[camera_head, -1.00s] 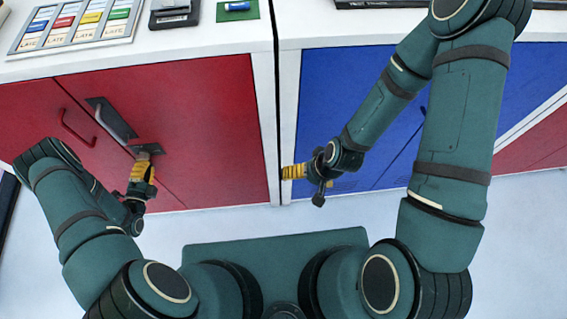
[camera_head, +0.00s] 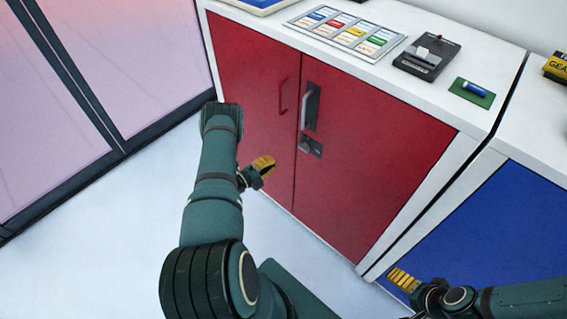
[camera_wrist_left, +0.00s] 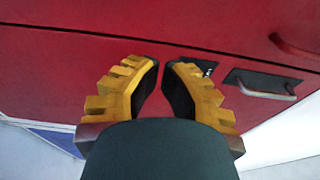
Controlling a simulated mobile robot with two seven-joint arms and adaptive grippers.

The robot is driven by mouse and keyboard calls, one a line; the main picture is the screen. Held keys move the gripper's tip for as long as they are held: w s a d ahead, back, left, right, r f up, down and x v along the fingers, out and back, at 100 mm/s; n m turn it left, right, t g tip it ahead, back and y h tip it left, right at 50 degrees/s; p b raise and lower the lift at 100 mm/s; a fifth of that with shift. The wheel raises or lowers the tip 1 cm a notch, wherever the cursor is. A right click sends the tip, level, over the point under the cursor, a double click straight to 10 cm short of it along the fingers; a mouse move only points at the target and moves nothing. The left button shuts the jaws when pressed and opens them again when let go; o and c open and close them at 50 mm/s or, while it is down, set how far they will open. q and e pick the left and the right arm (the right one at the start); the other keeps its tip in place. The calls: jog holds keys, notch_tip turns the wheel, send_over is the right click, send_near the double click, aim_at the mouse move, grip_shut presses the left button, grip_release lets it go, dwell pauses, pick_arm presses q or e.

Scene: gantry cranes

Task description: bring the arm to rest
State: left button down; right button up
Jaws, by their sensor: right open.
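My left gripper (camera_head: 264,165) has yellow fingers and is in front of the red cabinet (camera_head: 385,150), left of and below its door hardware. In the left wrist view its fingertips (camera_wrist_left: 161,66) stand a little apart with only the red door showing between them, so it is open and empty. My right gripper (camera_head: 403,280) is open at the lower right, in front of the blue cabinet (camera_head: 490,235). Its fingertips overlap the blue front in the picture; I cannot tell whether they touch it.
The red doors carry a red handle (camera_head: 283,97), a grey handle (camera_head: 308,108) and a small dark latch plate (camera_head: 310,146). The white countertop (camera_head: 455,60) holds a colored label panel (camera_head: 346,34), a black switch box (camera_head: 427,56) and a green pad (camera_head: 472,93). Open floor (camera_head: 105,235) lies left.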

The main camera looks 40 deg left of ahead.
pick_arm(q)
jog(key=shift+s+a, duration=0.85)
jog(key=w+d+n+g, duration=0.1)
jog(key=w+d+n, duration=0.1)
jog(key=w+d+n+g+y, duration=0.1)
jog(key=w+d+n, duration=0.2)
jog(key=w+d+n+g+y, duration=0.1)
jog(key=w+d+n, duration=0.1)
jog(key=d+n, duration=0.1)
jog(key=shift+w+r, duration=0.2)
jog(key=shift+r, duration=0.2)
jog(key=s+d+r+n+g+h, duration=0.1)
jog(key=s+d+r+n+g, duration=0.25)
jog(key=d, duration=0.65)
jog(key=s+d+f+n+g, duration=0.1)
jog(key=s+d+n+g, duration=0.1)
jog(key=d+n+g, duration=0.6)
jog(key=s+d+r+n+g+h, duration=0.1)
jog(key=s+d+r, duration=0.3)
jog(key=s+d, duration=0.7)
jog(key=shift+d+r+n+h, duration=0.3)
jog(key=shift+d+r+n, duration=0.1)
jog(key=shift+d+n, duration=0.25)
